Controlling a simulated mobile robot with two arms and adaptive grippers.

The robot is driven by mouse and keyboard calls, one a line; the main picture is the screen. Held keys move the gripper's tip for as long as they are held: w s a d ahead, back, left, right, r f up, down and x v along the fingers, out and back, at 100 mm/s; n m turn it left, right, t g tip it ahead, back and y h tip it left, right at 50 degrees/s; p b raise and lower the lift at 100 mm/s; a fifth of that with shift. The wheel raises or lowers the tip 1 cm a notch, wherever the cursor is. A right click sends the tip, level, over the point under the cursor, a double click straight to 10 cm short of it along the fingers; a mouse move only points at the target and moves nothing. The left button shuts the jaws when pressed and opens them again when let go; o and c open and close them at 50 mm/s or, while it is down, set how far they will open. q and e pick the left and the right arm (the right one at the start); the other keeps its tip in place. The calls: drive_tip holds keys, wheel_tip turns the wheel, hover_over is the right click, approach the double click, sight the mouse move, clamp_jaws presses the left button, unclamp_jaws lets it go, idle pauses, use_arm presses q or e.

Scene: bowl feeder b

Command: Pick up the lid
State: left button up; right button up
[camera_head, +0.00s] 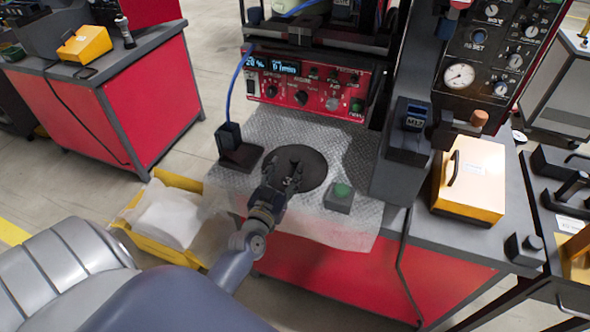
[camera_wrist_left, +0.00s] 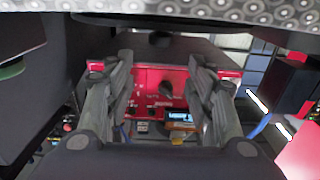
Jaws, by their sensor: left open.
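The lid is the dark round disc (camera_head: 315,165) lying flat on the patterned metal sheet. My left gripper (camera_head: 284,170) comes in from the front and is over the lid's left and middle part, hiding some of it. The left wrist view appears upside down; there the lid (camera_wrist_left: 205,48) is a dark edge-on shape near the top, with a dark knob (camera_wrist_left: 160,39). The two fingers of my left gripper (camera_wrist_left: 160,62) are spread on either side of the knob, with a gap between them. No contact shows. My right gripper is not in view.
A red control panel (camera_head: 312,84) stands behind the lid. A green-button box (camera_head: 340,197) is to its right, and a dark block with a blue cable (camera_head: 238,151) to its left. A yellow case (camera_head: 470,180) stands farther right. A yellow bin (camera_head: 150,240) is at left.

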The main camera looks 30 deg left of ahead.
sight(293, 163)
use_arm(q)
wheel_tip(293, 163, down, 2)
drive_tip(key=shift+f, duration=0.15)
drive_tip(key=shift+x, duration=3.8)
clamp_jaws()
